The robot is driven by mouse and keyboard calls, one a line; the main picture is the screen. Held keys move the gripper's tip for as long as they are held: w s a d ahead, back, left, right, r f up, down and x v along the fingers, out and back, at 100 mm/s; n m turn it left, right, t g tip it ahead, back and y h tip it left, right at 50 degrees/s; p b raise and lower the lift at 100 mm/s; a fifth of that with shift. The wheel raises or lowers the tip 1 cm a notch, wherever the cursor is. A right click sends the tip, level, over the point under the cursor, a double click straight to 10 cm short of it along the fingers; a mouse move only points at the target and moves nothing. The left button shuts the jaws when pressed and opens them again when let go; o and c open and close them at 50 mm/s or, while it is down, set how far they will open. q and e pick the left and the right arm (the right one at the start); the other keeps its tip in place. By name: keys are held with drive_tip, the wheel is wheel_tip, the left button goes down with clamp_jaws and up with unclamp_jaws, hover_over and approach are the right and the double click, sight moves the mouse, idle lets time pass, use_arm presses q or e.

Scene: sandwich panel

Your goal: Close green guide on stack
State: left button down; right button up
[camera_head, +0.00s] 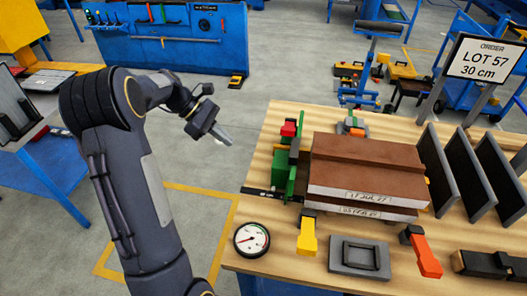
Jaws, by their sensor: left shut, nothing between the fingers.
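A stack of brown-topped panels with light edges (365,172) sits on the wooden table (350,120). The green guide (280,169) stands upright at the stack's left side, with a red-topped part (289,129) at its far end. A narrow gap seems to show between guide and stack, though I cannot tell whether they touch lower down. My left gripper (222,138) is shut and empty. It hangs over the floor, left of the table and apart from the guide. My right gripper is not in view.
A round gauge (251,239), a yellow-handled clamp (307,236), a grey square block (360,257) and an orange-handled clamp (425,256) lie along the front. Dark upright dividers (465,168) and an order sign (485,60) stand at right.

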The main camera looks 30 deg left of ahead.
sight(275, 160)
use_arm(q)
drive_tip(key=p+x, duration=0.1)
drive_tip(key=x, duration=0.9)
drive_tip(key=shift+r, duration=0.1)
drive_tip(key=shift+w+d+p, duration=0.2)
drive_tip(key=shift+d, duration=0.4)
drive_tip(key=shift+w+d+p, duration=0.15)
drive_tip(key=shift+w+d, duration=0.05)
drive_tip(key=shift+d, duration=0.4)
drive_tip(key=shift+w+d, duration=0.2)
drive_tip(key=shift+d, duration=0.5)
drive_tip(key=d, duration=0.2)
drive_tip(key=w+d, duration=0.1)
drive_tip(key=d, duration=0.1)
drive_tip(key=shift+d, duration=0.15)
